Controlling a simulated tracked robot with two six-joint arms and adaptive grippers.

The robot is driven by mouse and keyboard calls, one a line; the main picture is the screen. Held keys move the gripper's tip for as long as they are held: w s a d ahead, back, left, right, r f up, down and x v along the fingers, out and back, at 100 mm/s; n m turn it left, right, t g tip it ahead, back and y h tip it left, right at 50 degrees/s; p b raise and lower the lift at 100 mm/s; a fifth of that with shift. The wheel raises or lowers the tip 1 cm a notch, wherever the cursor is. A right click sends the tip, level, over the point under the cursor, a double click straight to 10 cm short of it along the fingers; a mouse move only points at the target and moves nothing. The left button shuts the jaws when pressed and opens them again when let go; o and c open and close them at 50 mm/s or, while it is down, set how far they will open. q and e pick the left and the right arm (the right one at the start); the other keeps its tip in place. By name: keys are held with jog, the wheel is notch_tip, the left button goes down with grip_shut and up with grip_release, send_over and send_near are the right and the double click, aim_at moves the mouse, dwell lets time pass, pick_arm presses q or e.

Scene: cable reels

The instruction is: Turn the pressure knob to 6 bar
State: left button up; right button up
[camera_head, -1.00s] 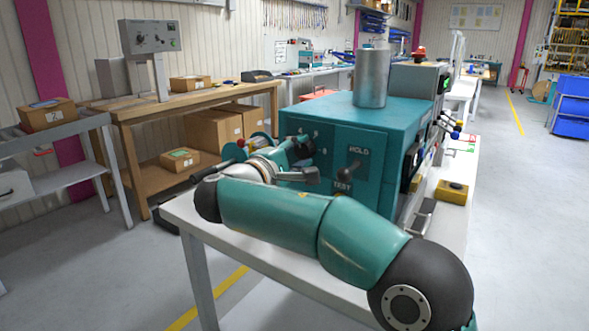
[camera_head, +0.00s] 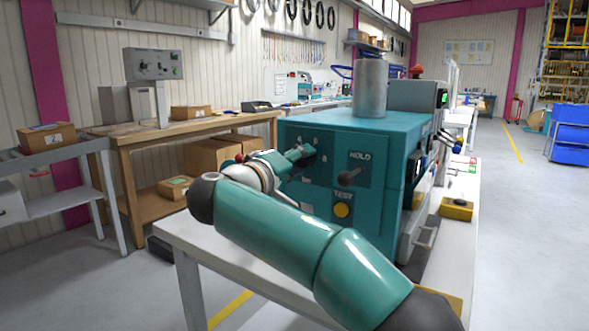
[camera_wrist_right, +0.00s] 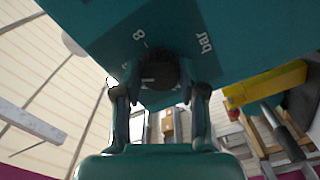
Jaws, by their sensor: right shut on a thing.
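The teal test box (camera_head: 340,195) stands on a white table, with its front panel facing me. In the right wrist view the dark round pressure knob (camera_wrist_right: 160,72), with a pale pointer line, sits on the teal panel (camera_wrist_right: 120,30). The printed "8" and "bar" show near it; other scale marks are hidden or unclear. My right gripper (camera_wrist_right: 159,92) is shut on the knob, one finger on each side. In the head view my right gripper (camera_head: 298,158) is at the panel's upper left, and largely hides the knob. My left gripper is not in view.
A grey cylinder (camera_head: 370,88) stands on the box. A yellow box (camera_head: 456,209) lies on the white table's right side. A wooden bench (camera_head: 190,133) stands behind left.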

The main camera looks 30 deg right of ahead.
jog(key=shift+s+d+f, duration=0.15)
jog(key=shift+d, duration=0.05)
jog(key=o, duration=1.1)
jog(key=shift+o, duration=0.2)
jog(key=shift+a, duration=0.45)
jog(key=v, duration=1.1)
